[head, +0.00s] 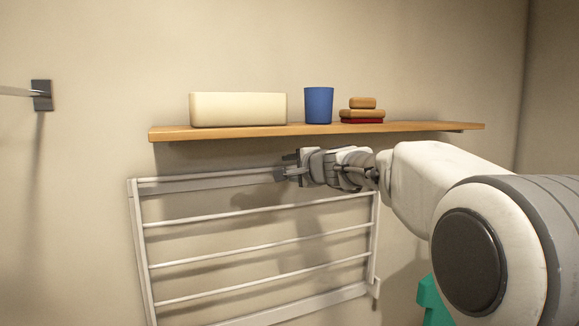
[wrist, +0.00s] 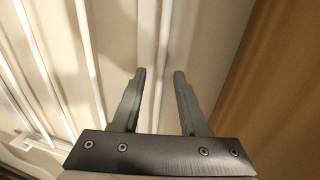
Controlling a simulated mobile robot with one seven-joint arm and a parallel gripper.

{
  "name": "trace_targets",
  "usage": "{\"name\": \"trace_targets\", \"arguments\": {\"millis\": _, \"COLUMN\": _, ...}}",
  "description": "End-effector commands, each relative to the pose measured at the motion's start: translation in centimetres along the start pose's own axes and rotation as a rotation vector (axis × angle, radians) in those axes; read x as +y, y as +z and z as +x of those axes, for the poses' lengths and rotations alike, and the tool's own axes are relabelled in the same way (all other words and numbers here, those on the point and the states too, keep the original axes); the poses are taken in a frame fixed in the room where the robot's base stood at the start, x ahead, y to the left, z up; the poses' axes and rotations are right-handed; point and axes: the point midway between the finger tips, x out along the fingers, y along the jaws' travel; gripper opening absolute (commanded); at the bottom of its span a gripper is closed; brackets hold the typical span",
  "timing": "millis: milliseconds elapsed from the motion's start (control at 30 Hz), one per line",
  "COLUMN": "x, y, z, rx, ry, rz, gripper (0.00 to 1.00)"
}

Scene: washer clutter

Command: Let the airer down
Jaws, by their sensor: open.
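The airer (head: 136,235) is a pale grey frame with several thin white bars, standing folded up close to the wall under the shelf. Its top rail (head: 205,182) is uppermost, and its lower end runs out of the head view. My gripper (head: 284,168) is at the top rail, right of its middle. In the wrist view my gripper (wrist: 160,74) is open, its two fingers apart and nothing clamped. A pale rail (wrist: 148,40) runs lengthwise by the gap between the fingertips, with bars to the left. I cannot tell whether the fingers touch the rail.
A wooden shelf (head: 245,132) is just above my gripper and fills the right of the wrist view (wrist: 280,80). It bears a cream box (head: 238,108), a blue cup (head: 319,105) and stacked brown and red items (head: 362,113). A teal object (head: 431,300) is low right. A wall bracket (head: 42,95) is left.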

Motion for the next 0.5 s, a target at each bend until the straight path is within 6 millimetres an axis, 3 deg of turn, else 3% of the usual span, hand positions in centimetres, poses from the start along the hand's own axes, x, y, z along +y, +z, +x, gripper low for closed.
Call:
{"name": "trace_targets", "arguments": {"millis": 233, "x": 0.0, "y": 0.01, "z": 0.05, "rx": 0.0, "ry": 0.0, "rz": 0.0, "gripper": 0.43}}
{"name": "trace_targets", "arguments": {"millis": 500, "x": -0.01, "y": 0.0, "z": 0.03, "rx": 0.0, "ry": 0.0, "rz": 0.0, "gripper": 0.0}}
